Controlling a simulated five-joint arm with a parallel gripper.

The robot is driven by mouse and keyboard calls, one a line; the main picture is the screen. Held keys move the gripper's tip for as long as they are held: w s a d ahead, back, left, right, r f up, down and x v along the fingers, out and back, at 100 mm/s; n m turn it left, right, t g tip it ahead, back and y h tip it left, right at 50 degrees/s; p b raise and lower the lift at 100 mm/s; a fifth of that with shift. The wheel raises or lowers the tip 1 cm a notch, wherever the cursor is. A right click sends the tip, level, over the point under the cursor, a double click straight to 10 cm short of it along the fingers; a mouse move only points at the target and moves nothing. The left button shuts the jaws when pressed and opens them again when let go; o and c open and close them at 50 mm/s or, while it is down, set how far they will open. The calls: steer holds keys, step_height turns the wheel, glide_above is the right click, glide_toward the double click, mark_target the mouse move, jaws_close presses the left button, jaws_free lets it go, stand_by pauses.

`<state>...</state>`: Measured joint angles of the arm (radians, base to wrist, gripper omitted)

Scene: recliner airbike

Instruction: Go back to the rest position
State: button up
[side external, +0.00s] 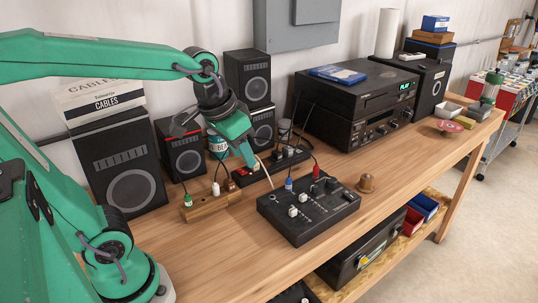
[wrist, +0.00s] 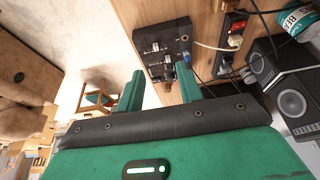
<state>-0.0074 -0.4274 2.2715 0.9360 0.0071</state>
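My gripper (side external: 250,163) is on the green arm, above the back part of the wooden bench in the side view. Its fingers point down toward a black power strip with a red switch (side external: 243,172); whether they touch it cannot be told from this view. In the wrist view the two green fingers (wrist: 158,88) stand apart with nothing between them, so the gripper is open and empty. The black control box with knobs (wrist: 160,48) shows beyond the fingers. In the side view this box (side external: 308,210) sits at the bench's front, to the right of the gripper.
A wooden block with plugs (side external: 210,205) lies left of the power strip. Several black speakers (side external: 128,165) line the wall. Stacked audio units (side external: 352,105) stand at the back right. A small brown knob-like piece (side external: 366,183) sits near the front edge. Cables cross the bench (side external: 440,150).

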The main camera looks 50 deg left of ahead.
steer(key=s+f+t, duration=0.1)
steer(key=s, duration=0.5)
steer(key=shift+s, duration=0.4)
